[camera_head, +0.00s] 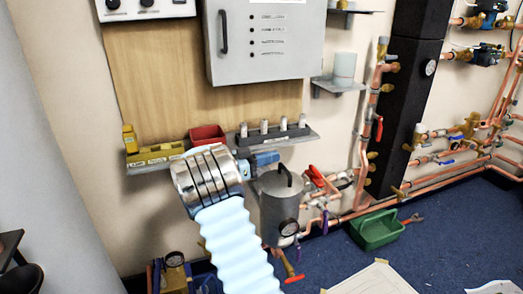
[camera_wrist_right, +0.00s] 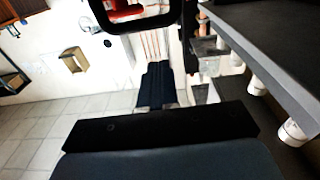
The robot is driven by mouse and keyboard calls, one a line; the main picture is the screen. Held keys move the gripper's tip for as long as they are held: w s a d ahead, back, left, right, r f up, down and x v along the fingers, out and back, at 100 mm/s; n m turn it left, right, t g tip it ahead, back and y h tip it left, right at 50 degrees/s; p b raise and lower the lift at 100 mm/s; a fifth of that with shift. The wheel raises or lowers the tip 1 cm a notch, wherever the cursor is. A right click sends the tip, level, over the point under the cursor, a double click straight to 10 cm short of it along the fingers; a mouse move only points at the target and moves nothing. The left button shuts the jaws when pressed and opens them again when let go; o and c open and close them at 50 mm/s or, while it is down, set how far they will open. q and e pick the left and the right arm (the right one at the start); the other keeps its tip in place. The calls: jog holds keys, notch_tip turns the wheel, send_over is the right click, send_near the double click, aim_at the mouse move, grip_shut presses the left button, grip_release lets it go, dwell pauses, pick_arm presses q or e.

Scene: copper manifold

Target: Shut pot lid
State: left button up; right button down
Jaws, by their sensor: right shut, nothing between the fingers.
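The pot (camera_head: 279,212) is a grey metal cylinder low against the wall, right of my right wrist in the head view. Its grey lid with a dark arched handle (camera_head: 286,174) is on top; I cannot tell whether the lid sits fully flat. A round gauge shows at the pot's lower front. My right gripper (camera_head: 264,160) is at the end of the silver wrist, just up and left of the lid handle. In the right wrist view its dark fingers (camera_wrist_right: 157,82) are together with nothing between them. Contact with the lid cannot be told. My left gripper is not in view.
A wall shelf holds a red bin (camera_head: 207,135), yellow items and several white-topped cylinders. A grey cabinet (camera_head: 267,45) hangs above. Copper pipes (camera_head: 362,150) with red-handled valves run right of the pot. A green tray (camera_head: 376,231) stands on the blue floor.

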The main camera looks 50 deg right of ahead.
aim_at(281, 176)
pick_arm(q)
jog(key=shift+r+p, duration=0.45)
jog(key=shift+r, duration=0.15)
pick_arm(e)
jog(key=shift+s+d+f, duration=0.3)
jog(key=shift+d+f, duration=0.1)
jog(key=shift+d, duration=0.1)
jog(key=shift+s+d+f, duration=0.3)
jog(key=shift+d+f, duration=0.1)
jog(key=shift+d, duration=0.1)
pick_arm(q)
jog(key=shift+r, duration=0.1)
